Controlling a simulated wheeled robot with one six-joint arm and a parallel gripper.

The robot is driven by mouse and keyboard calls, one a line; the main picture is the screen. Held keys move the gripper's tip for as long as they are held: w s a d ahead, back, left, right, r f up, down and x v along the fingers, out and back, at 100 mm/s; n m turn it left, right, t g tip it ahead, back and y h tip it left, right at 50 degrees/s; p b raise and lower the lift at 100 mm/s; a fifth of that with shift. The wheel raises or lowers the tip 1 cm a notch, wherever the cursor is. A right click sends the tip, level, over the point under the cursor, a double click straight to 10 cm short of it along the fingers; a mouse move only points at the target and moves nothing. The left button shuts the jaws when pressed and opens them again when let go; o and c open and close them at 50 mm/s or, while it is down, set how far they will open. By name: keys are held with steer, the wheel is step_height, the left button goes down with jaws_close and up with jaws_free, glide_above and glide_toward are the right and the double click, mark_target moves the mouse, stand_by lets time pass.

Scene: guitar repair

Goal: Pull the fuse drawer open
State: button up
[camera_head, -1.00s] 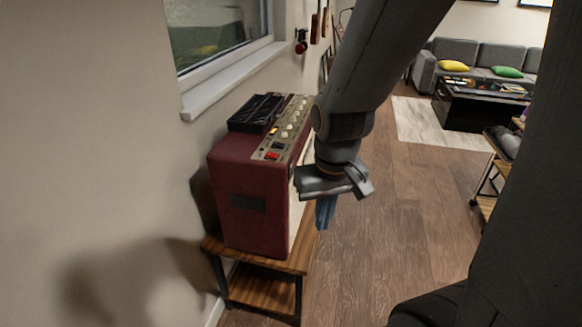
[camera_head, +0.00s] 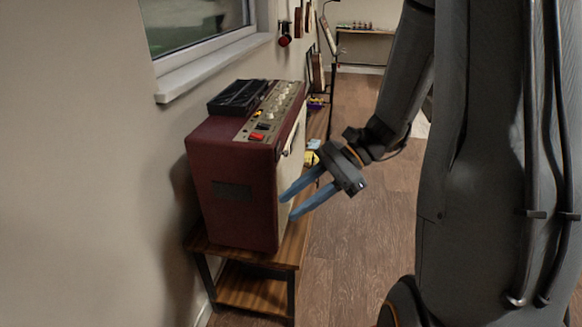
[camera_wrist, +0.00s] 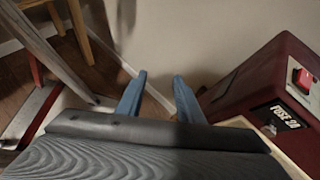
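The dark red amplifier (camera_head: 232,180) stands on a wooden stand. A small dark rectangular panel (camera_head: 232,190) shows on its near side, with no visible gap around it. In the wrist view, a black label reading "FUSE 2A" (camera_wrist: 285,120) is at the right edge of the frame, close to a red switch (camera_wrist: 303,76). My gripper (camera_head: 288,207) has its blue fingers apart with nothing between them. They point left, at the front-right edge of the amplifier. In the wrist view, the fingertips (camera_wrist: 160,82) point toward bare wall, left of the amplifier and apart from the label.
A black box (camera_head: 238,97) lies on top of the amplifier beside the control panel with knobs. The wooden stand (camera_head: 255,290) is close to the wall and under the window. Wooden floor (camera_head: 345,250) is clear to the right of the stand.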

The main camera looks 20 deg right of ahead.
steer(key=w+d+r+m+t+y+b, duration=0.2)
steer(key=w+d+m+t+y+b, duration=0.15)
steer(key=w+d+m+t, duration=0.65)
steer(key=w+a+n+g+p, duration=0.1)
steer(key=w+a+n, duration=0.1)
steer(key=w+a, duration=0.3)
steer(key=shift+w+a+y, duration=0.15)
steer(key=shift+w+y, duration=0.1)
steer(key=shift+y, duration=0.2)
jaws_close()
